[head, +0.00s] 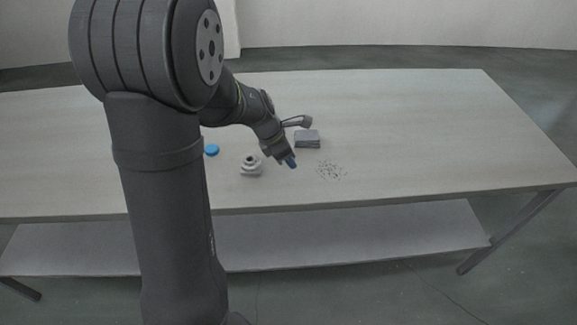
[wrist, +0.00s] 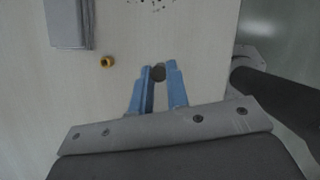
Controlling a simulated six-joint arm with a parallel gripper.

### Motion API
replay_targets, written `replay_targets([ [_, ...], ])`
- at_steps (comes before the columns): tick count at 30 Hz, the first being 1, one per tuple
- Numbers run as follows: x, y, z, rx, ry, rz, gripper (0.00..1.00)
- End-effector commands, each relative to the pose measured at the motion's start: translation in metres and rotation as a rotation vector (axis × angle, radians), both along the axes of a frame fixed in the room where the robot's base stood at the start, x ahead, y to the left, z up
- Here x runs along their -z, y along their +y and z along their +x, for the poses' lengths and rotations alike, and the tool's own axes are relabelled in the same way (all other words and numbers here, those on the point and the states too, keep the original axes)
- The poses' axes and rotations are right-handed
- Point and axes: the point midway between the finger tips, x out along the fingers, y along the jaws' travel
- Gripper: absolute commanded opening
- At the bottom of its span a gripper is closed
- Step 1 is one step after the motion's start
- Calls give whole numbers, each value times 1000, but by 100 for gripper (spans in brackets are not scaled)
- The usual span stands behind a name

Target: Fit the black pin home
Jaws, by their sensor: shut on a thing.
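My gripper (wrist: 160,69) has blue fingers and is shut on the black pin (wrist: 158,74), whose dark round end shows between the fingertips in the wrist view. The rest of the pin is hidden by the fingers. In the head view my gripper (head: 291,162) is above the table, between a pale stepped round fitting (head: 251,168) on its left and a patch of dark specks (head: 331,170) on its right. The pin is too small to make out there. I cannot tell which part receives the pin.
A grey block (head: 307,139) lies behind the gripper; it also shows in the wrist view (wrist: 68,22). A small brass ring (wrist: 107,62) lies left of the fingers. A blue disc (head: 211,150) lies further left. The table's right side (head: 450,140) is clear.

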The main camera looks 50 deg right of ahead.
Motion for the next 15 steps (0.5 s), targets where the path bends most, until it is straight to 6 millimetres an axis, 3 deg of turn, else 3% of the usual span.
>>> replay_targets([
  [1, -6, 1, -14, 9, 0, 0, 0],
  [9, -41, 5, -74, 9, 0, -1, 0],
  [15, -59, 7, -104, 6, 2, 1, 0],
])
